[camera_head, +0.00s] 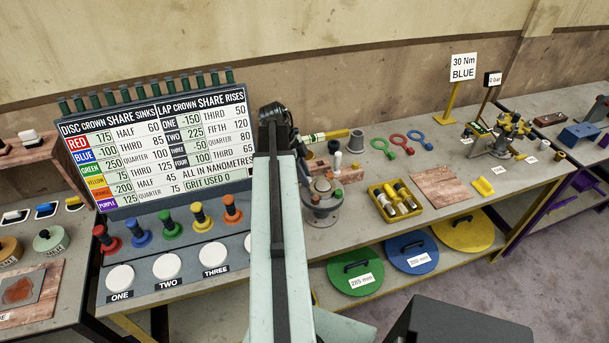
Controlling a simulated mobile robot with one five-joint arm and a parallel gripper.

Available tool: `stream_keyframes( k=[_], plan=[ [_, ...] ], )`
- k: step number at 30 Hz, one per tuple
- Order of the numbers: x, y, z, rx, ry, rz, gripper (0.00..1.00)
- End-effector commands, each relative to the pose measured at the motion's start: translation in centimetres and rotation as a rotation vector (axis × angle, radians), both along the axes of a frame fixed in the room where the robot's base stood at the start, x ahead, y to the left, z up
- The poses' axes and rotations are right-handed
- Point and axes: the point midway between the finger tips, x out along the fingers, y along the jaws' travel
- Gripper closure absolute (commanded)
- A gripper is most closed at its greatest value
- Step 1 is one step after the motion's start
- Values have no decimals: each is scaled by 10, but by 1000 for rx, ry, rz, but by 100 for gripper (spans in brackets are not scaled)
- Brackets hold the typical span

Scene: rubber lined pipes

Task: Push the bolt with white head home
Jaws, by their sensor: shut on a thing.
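A white-topped pin (337,160), which looks like the bolt with the white head, stands upright at a reddish-brown block (349,175) on the bench. How deep it sits cannot be made out. My gripper (275,115) is at the far end of my pale arm, up and to the left of the pin and apart from it in the picture. It is dark, seen from behind, and its fingertips are hidden. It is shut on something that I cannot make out.
A grey metal fixture (321,200) stands close in front of the block. A yellow tray (397,203) of cylinders lies to the right. A sign board (160,140) with coloured knobs below it fills the left. Bare bench (355,222) shows right of the fixture.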

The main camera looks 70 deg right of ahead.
Motion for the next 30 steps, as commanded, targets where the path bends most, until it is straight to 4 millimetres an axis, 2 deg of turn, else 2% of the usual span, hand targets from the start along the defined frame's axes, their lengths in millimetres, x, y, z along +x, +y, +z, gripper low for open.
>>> stream_keyframes(
  k=[12,13,15,25,30],
  plan=[
    [0,0,-9,0,0,0,100],
    [0,0,-8,0,0,0,73],
    [0,0,-7,0,0,0,54],
    [0,0,-7,0,0,0,53],
    [0,0,4,0,0,0,53]
  ],
)
